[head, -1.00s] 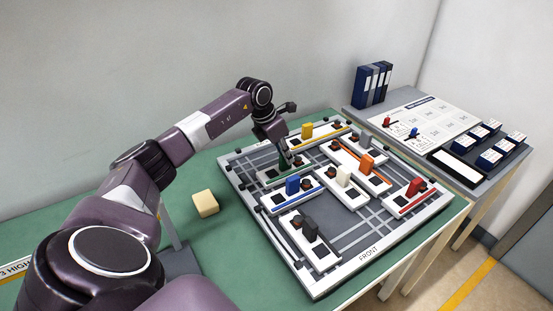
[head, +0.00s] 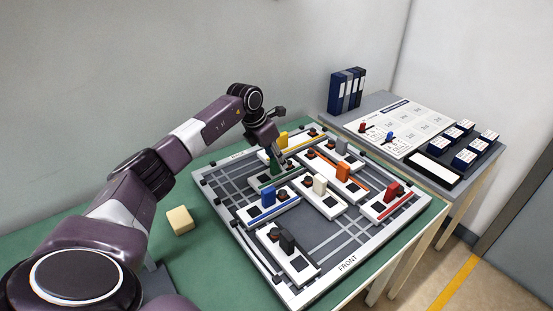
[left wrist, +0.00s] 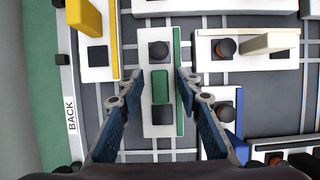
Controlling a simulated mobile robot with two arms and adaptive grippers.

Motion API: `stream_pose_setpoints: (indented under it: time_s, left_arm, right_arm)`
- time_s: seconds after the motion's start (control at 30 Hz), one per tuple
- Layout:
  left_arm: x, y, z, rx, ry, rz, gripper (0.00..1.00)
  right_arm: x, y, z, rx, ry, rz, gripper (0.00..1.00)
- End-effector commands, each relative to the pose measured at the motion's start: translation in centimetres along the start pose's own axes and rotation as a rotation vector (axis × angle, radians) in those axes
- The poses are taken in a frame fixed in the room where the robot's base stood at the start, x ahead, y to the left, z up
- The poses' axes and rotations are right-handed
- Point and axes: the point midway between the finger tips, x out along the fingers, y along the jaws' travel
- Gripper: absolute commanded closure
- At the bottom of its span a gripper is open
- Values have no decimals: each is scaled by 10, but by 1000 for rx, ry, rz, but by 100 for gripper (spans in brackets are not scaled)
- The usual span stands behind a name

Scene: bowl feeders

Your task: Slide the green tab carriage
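The green tab carriage (left wrist: 160,120) is a white block with a green edge strip, a dark knob at one end and a dark square at the other. Its upright green tab (left wrist: 160,87) stands in the middle. In the head view the carriage (head: 265,181) lies on the grey board (head: 335,235), partly hidden by my left gripper (head: 277,160). In the left wrist view my left gripper (left wrist: 161,76) is open, one finger on each side of the tab, with visible gaps to it. My right gripper is not in view.
The yellow tab carriage (left wrist: 97,45) is close on the left and the blue one (left wrist: 217,115) on the right. The white tab carriage (left wrist: 260,42) is beyond. A pale yellow block (head: 180,220) lies on the green table. A side table (head: 390,100) holds binders.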

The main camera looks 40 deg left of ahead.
Motion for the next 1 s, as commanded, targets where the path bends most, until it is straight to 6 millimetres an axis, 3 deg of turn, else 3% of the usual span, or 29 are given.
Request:
stream_pose_setpoints:
  time_s: [0.13, 0.27, 0.7, 1.0]
  left_arm:
    - [-3, 0, 0, 0, 0, 0, 68]
    - [-18, 1, 0, 0, -2, 2, 68]
    - [-104, 1, 1, 0, -1, 2, 68]
    - [-120, 0, 0, 0, 1, 0, 68]
  right_arm:
    - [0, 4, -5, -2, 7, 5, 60]
    - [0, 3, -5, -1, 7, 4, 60]
    - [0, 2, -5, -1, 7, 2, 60]
    - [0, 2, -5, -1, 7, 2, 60]
